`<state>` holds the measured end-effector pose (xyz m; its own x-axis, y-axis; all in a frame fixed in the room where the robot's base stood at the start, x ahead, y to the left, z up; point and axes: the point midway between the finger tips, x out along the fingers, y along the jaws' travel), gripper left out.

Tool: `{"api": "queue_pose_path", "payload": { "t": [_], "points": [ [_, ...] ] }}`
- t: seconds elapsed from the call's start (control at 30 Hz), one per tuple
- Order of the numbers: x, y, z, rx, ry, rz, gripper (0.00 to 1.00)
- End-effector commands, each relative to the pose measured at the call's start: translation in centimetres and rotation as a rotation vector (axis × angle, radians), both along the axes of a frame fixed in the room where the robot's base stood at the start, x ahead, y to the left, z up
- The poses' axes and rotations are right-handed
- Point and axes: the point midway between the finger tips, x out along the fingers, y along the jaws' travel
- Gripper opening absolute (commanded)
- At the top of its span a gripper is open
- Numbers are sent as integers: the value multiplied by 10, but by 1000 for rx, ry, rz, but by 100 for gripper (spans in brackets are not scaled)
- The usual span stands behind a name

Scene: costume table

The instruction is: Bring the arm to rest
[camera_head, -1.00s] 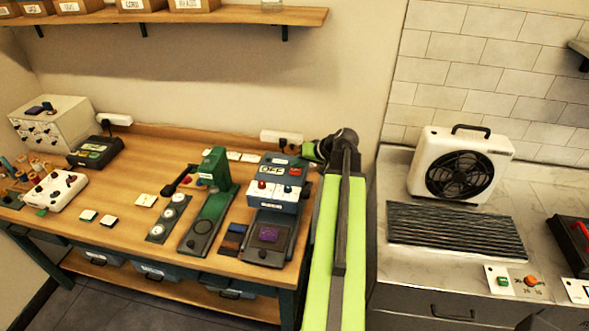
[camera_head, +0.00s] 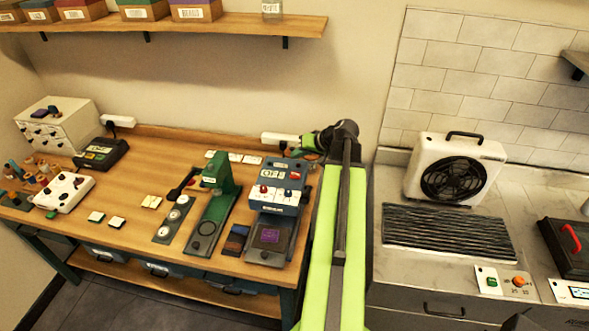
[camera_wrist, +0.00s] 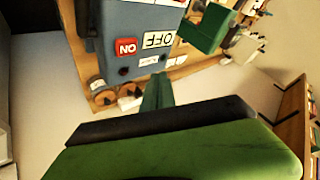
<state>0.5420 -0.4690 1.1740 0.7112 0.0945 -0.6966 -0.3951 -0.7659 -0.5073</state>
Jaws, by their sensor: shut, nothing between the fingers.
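My arm (camera_head: 333,240), bright green and dark grey, reaches up the middle of the head view. My gripper (camera_head: 311,154) is partly hidden beside the dark wrist joint, just right of the blue machine. In the wrist view the gripper's narrow dark-green fingers (camera_wrist: 157,92) show shut, with nothing seen held. A large green and black part of mine fills the bottom of that view. The blue machine (camera_head: 276,194) has an OFF sign and red and white controls; it also shows in the wrist view (camera_wrist: 95,30). I cannot tell the exact gap between it and the fingers.
The wooden table (camera_head: 133,180) also bears a green press (camera_head: 215,185), a white box with knobs (camera_head: 66,190) and small cards. A shelf (camera_head: 220,27) hangs above. A fan (camera_head: 455,168) and a dark grill (camera_head: 447,230) sit on the right counter.

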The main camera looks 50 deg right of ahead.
Motion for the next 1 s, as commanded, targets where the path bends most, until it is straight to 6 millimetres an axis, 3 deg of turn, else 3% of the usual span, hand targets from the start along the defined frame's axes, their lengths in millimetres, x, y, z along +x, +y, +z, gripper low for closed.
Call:
{"api": "queue_pose_path", "payload": {
  "t": [0.47, 0.57, 0.67, 0.83, 1.0],
  "points": [
    [0, 0, 2, 0, 0, 0, 0],
    [13, 14, -4, 0, -1, 29, 0],
    [50, 59, -18, 0, 0, 114, 0],
    [119, 189, -52, -16, 19, 336, 0],
    [141, 330, -99, -74, 116, 574, 0]
  ]
}}
